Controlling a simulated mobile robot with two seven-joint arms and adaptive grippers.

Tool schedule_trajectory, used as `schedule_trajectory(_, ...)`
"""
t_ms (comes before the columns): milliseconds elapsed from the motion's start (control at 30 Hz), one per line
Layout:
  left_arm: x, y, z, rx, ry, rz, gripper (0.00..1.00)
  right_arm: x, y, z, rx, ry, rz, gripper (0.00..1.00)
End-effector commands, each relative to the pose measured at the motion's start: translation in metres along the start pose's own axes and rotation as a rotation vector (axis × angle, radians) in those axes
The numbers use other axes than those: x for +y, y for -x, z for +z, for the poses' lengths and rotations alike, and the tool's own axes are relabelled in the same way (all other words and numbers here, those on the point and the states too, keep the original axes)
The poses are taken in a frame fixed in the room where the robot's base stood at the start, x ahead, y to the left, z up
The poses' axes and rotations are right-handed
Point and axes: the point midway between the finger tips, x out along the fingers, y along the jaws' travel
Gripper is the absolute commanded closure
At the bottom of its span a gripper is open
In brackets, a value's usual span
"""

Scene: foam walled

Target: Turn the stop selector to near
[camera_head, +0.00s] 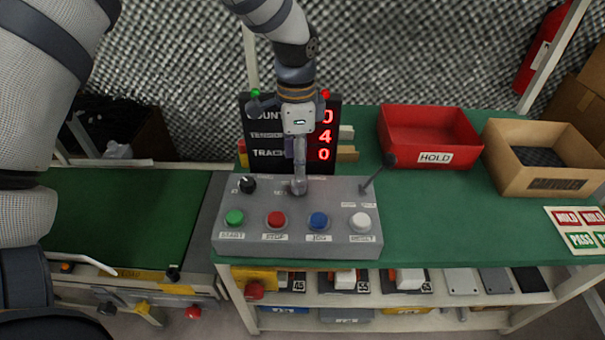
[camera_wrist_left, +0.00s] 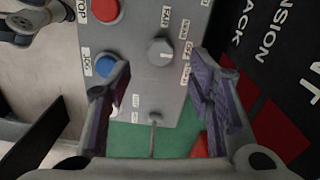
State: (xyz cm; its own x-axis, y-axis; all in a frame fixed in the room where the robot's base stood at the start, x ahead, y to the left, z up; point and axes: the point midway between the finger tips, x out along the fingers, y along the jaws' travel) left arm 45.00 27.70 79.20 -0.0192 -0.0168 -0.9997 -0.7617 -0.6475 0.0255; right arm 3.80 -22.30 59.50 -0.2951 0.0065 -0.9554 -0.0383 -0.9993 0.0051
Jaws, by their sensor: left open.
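The grey control box (camera_head: 230,242) stands on the green bench with green, red, blue and white buttons on its sloped front. The stop selector appears to be the grey round knob (camera_wrist_left: 160,52) in the left wrist view, with small labels along its right side; I cannot read its setting surely. In the head view my gripper hides it. My left gripper (camera_head: 299,188) points down over the box's top, behind the buttons. It is open; its two fingers (camera_wrist_left: 160,78) stand on either side, with the knob just beyond the tips. Contact cannot be told. My right gripper is not in view.
A black knob (camera_head: 247,184) sits on the box's left and a lever (camera_head: 376,175) rises at its right. The display board (camera_head: 262,150) stands close behind. A red bin (camera_head: 428,125) and a cardboard box (camera_head: 545,185) stand to the right. Bench beside the box is clear.

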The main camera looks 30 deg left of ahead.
Motion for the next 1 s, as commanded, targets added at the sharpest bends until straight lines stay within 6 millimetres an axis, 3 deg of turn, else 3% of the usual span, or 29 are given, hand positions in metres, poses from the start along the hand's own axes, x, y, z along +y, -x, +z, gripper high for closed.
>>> schedule_trajectory(33,0.001,-0.017,0.001,-0.006,0.0,0.006,0.52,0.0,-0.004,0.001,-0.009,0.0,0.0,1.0)
schedule_trajectory(200,0.001,-0.049,0.0,-0.003,0.002,0.004,0.52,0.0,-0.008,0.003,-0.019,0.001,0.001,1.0)
schedule_trajectory(333,0.0,-0.059,0.0,0.0,0.001,0.001,0.52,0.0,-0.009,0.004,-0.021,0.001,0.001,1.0)
schedule_trajectory(600,0.0,-0.06,-0.001,0.001,0.001,-0.001,0.52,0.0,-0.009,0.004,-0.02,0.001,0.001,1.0)
schedule_trajectory(800,0.0,-0.06,0.0,0.001,0.001,-0.001,0.97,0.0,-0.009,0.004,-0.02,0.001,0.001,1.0)
schedule_trajectory(1000,0.0,-0.06,0.0,0.001,0.006,-0.001,1.0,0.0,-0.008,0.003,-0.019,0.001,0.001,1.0)
